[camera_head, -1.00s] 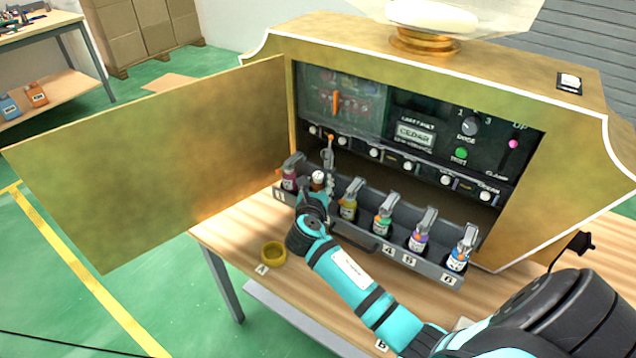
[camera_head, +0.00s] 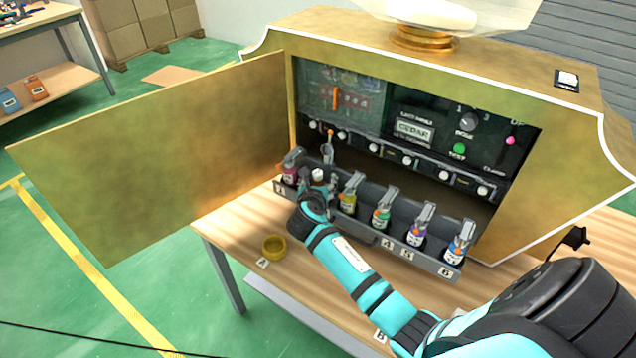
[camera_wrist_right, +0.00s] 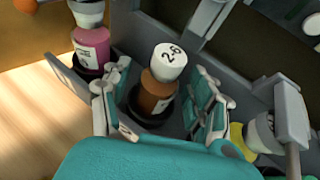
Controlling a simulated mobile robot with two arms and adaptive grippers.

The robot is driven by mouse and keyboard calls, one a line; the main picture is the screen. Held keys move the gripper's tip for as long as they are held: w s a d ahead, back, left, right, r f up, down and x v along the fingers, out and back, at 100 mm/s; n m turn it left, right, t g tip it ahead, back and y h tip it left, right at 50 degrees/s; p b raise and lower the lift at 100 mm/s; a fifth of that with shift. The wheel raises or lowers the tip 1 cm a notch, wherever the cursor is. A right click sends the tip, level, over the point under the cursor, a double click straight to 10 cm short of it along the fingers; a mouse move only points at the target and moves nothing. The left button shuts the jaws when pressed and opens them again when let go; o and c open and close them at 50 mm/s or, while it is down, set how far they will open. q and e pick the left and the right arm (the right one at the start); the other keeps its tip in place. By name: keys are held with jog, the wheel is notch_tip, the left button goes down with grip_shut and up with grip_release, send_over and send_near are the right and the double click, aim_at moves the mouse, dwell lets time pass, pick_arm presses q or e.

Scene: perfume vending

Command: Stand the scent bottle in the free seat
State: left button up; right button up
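The scent bottle is amber with a white cap marked 26 (camera_wrist_right: 170,62). It stands upright in a dark round seat of the grey rack, between the pink bottle and the yellow bottle; its cap also shows in the head view (camera_head: 318,174). My right gripper (camera_head: 321,184) reaches into the rack there. In the right wrist view its two fingers (camera_wrist_right: 160,85) stand on either side of the bottle, with visible gaps, so it is open around it. The bottle's base is partly hidden in the seat. My left gripper is out of view.
The rack (camera_head: 375,236) holds several other bottles with grey clamp parts above them, close on both sides. The gold cabinet door (camera_head: 150,160) is open at left. A brass ring (camera_head: 274,248) lies on the wooden table by label A.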

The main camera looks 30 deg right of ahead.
jog(key=shift+r, duration=0.1)
jog(key=shift+s+a+r, duration=0.15)
jog(key=shift+a, duration=0.05)
jog(key=v, duration=1.1)
jog(key=shift+s, duration=0.2)
jog(key=shift+a+r, duration=0.1)
jog(key=shift+a, duration=0.05)
